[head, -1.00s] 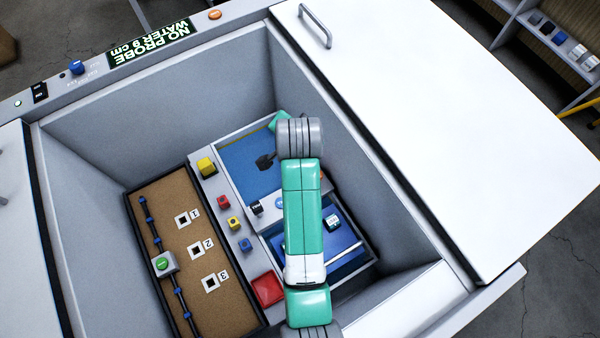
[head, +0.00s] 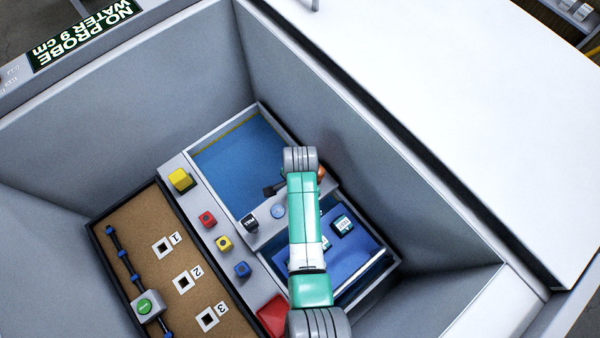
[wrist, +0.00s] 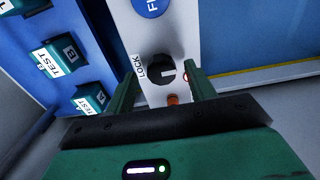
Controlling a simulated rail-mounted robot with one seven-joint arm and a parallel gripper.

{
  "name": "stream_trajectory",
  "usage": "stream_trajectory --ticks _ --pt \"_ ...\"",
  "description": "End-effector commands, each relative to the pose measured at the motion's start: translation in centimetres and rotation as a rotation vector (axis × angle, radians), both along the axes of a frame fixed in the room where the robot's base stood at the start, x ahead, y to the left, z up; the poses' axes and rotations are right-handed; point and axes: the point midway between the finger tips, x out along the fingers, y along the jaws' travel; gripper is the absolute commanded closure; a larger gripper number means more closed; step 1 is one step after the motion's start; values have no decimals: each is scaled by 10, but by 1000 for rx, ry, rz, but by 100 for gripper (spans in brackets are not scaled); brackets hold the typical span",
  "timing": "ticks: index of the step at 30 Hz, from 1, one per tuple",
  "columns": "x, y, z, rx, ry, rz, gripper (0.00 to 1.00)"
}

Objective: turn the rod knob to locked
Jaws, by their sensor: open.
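The rod knob (wrist: 160,69) is a round black knob with a pale line on its face, in the wrist view. It sits on a white panel strip (wrist: 181,28). The word LOCK is printed on the strip to the left of the knob, and the pale line lies on the other side, to the right. My gripper (wrist: 162,74) is open, with one green finger on each side of the knob. I cannot tell whether the fingers touch it. In the head view my arm hides the knob and most of the gripper.
A round blue button (wrist: 150,6) is above the knob, and a small orange part (wrist: 173,99) is below it. Several TEST blocks (wrist: 60,55) stand in the blue bay at left. A corkboard (head: 150,225) and coloured cubes lie left of the strip in the head view.

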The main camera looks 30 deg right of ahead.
Motion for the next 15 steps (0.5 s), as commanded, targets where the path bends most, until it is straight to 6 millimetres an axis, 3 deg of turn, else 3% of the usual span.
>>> stream_trajectory --ticks 10,15 --pt "0 0 -8 -1 -1 1 45" --pt "0 0 -7 -1 -1 1 77"
